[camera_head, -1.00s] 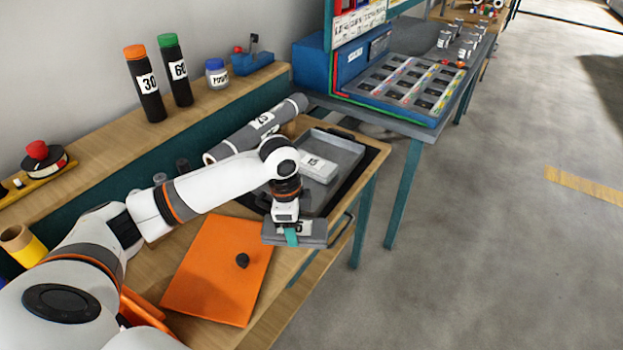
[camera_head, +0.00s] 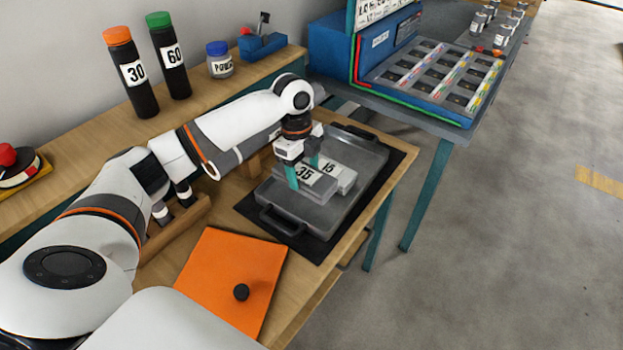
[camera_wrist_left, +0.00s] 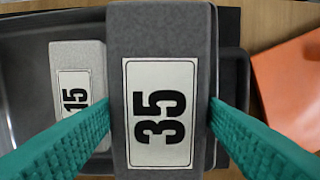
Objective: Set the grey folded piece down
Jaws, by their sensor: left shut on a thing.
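The grey folded piece (camera_head: 317,193) carries a white label reading 35. My left gripper (camera_head: 303,171) is shut on it, with teal fingers on its two sides; the wrist view shows the piece (camera_wrist_left: 160,25) between them. The piece is over the grey tray (camera_head: 366,152), beside a lighter grey piece (camera_head: 346,180) labelled 15 that lies in the tray. The wrist view shows that lighter piece (camera_wrist_left: 80,55) to the left of the held one. I cannot tell whether the held piece touches the tray floor. My right gripper is not in view.
The tray lies on a black mat (camera_head: 392,167) on the wooden table. An orange board (camera_head: 225,275) with a black knob (camera_head: 241,292) lies nearer. Bottles labelled 30 (camera_head: 133,75) and 60 (camera_head: 169,58) stand on the back shelf. A blue rack (camera_head: 335,48) stands beyond.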

